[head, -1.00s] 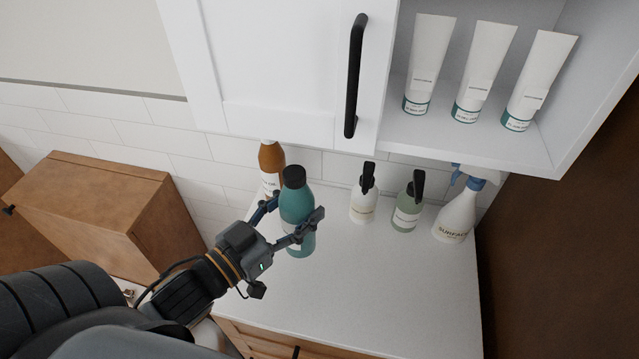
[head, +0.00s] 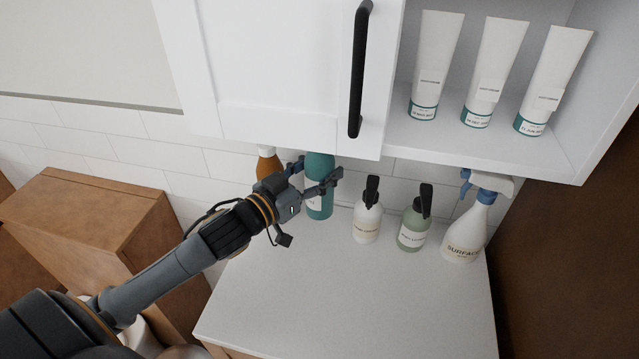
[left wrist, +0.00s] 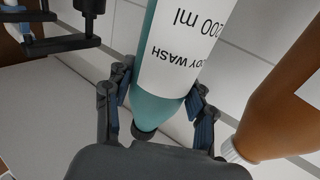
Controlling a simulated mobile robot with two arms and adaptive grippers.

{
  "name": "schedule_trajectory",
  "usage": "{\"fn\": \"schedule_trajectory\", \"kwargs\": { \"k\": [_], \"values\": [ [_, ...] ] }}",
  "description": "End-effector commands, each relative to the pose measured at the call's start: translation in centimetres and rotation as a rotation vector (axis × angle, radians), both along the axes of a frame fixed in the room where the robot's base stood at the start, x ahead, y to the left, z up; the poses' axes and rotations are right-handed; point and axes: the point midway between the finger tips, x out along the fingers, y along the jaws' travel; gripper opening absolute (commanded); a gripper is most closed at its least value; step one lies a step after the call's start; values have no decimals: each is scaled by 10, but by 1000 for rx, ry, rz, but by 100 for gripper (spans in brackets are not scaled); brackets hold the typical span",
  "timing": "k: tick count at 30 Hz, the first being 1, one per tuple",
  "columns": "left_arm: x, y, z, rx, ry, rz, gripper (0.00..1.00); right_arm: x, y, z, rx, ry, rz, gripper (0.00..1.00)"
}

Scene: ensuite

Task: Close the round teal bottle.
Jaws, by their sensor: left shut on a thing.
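The round teal bottle (head: 319,204) is in my left gripper (head: 318,174), below the cabinet in the head view. The cabinet door's lower edge hides its top there. In the left wrist view the bottle (left wrist: 160,106) appears upside down, with a white label reading "200 ml". A dark cap (left wrist: 143,132) shows at its narrow end, partly hidden by my gripper; I cannot tell how tightly it sits. The left gripper's fingers (left wrist: 160,92) are shut on either side of the bottle's upper part. My right gripper is not in view.
A brown bottle (head: 268,165) stands just left of the teal one. White (head: 367,222) and green (head: 412,232) pump bottles and a spray bottle (head: 466,232) stand to the right. The white cabinet (head: 290,70) overhangs closely. The front of the counter (head: 350,295) is clear.

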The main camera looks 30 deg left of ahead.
Motion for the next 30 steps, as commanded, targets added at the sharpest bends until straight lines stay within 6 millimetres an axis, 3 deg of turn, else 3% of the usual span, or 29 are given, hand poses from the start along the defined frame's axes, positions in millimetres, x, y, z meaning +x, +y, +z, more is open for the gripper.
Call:
{"fn": "schedule_trajectory", "kwargs": {
  "k": [12,20,30],
  "values": [
    [0,0,-6,-1,-7,-2,0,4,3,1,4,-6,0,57],
    [-1,-1,-39,-2,-5,-1,0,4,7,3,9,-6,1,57],
    [3,0,-44,0,-8,-3,0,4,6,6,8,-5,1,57]
  ]
}}
